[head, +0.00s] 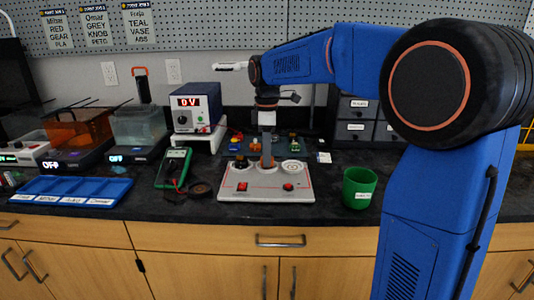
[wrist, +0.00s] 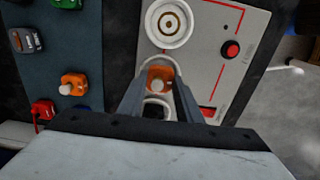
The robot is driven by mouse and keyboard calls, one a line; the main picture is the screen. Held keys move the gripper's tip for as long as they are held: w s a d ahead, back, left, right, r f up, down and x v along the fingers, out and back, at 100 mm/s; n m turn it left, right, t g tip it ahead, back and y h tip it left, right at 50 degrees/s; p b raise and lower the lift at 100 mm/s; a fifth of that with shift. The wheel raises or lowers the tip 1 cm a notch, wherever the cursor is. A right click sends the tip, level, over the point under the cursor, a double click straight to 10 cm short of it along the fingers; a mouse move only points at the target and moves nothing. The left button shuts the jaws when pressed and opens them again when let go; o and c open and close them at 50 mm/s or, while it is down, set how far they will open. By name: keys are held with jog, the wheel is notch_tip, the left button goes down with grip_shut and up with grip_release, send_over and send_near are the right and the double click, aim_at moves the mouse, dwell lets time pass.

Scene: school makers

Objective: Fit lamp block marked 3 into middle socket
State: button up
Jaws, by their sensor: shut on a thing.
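My gripper (head: 267,152) points straight down over the middle of the grey socket board (head: 265,190). In the wrist view its two fingers (wrist: 159,85) are shut on an orange lamp block (wrist: 161,73) with a pale lamp top. The block is at the middle socket (wrist: 165,60), whose pale rim shows around it; I cannot tell whether it is seated or just above. No number is readable on it. The right socket (head: 293,168) is a white ring with a round centre, also in the wrist view (wrist: 169,23). A dark round thing (head: 241,163) is at the left socket.
Behind the board a dark mat (head: 315,158) holds several coloured blocks, including another orange one (wrist: 73,84). The board has a red button (head: 288,187) and a red switch (head: 242,186). A green cup (head: 359,187) stands right; a multimeter (head: 173,168) and blue tray (head: 70,190) lie left.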

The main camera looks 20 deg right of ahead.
jog(key=shift+f, duration=0.35)
jog(key=o, duration=0.7)
jog(key=shift+o, duration=0.2)
jog(key=shift+r, duration=5.45)
